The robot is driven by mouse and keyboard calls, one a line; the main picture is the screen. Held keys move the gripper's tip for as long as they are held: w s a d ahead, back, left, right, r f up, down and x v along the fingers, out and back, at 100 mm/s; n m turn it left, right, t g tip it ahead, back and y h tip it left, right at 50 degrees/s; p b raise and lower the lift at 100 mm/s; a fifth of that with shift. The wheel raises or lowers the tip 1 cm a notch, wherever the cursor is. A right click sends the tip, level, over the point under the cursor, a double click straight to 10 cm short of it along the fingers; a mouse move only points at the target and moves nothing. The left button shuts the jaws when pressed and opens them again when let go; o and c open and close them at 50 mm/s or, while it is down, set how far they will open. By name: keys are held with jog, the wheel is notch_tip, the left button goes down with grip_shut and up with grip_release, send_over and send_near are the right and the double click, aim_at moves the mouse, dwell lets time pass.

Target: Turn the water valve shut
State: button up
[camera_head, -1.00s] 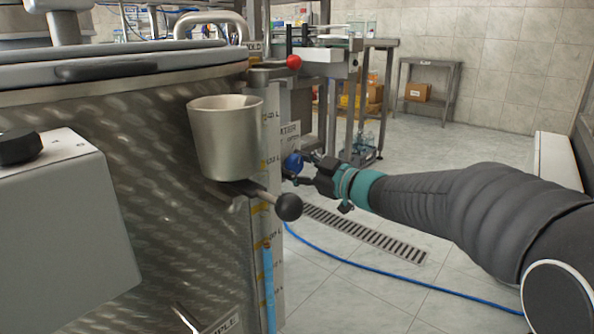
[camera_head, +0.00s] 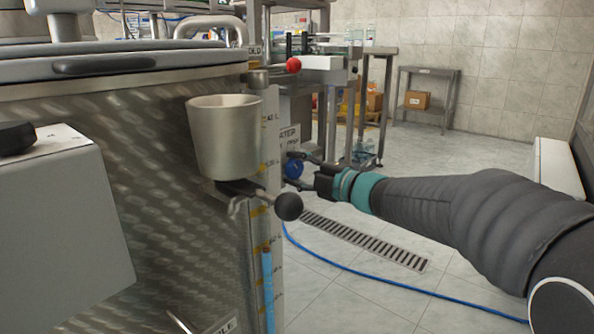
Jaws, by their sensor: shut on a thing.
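The blue water valve handle (camera_head: 293,169) is on the right side of the steel tank, just below a partly hidden label (camera_head: 289,138) that ends in "TER". My gripper (camera_head: 299,171) reaches in from the right. Its dark fingers lie on either side of the blue handle, one above and one below, and it is shut on the handle. The valve body behind the handle is hidden by the tank's edge and the gauge strip.
The steel tank (camera_head: 165,170) fills the left. A metal cup (camera_head: 224,140) and a black-knobbed lever (camera_head: 288,206) stick out close to the gripper. A blue hose (camera_head: 390,291) and a drain grate (camera_head: 365,240) lie on the floor. The right-hand floor is mostly open.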

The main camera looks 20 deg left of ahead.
jog(key=shift+n, duration=1.1)
jog(key=o, duration=1.2)
jog(key=shift+c, duration=0.2)
jog(key=v, duration=1.2)
jog(key=shift+f, duration=0.1)
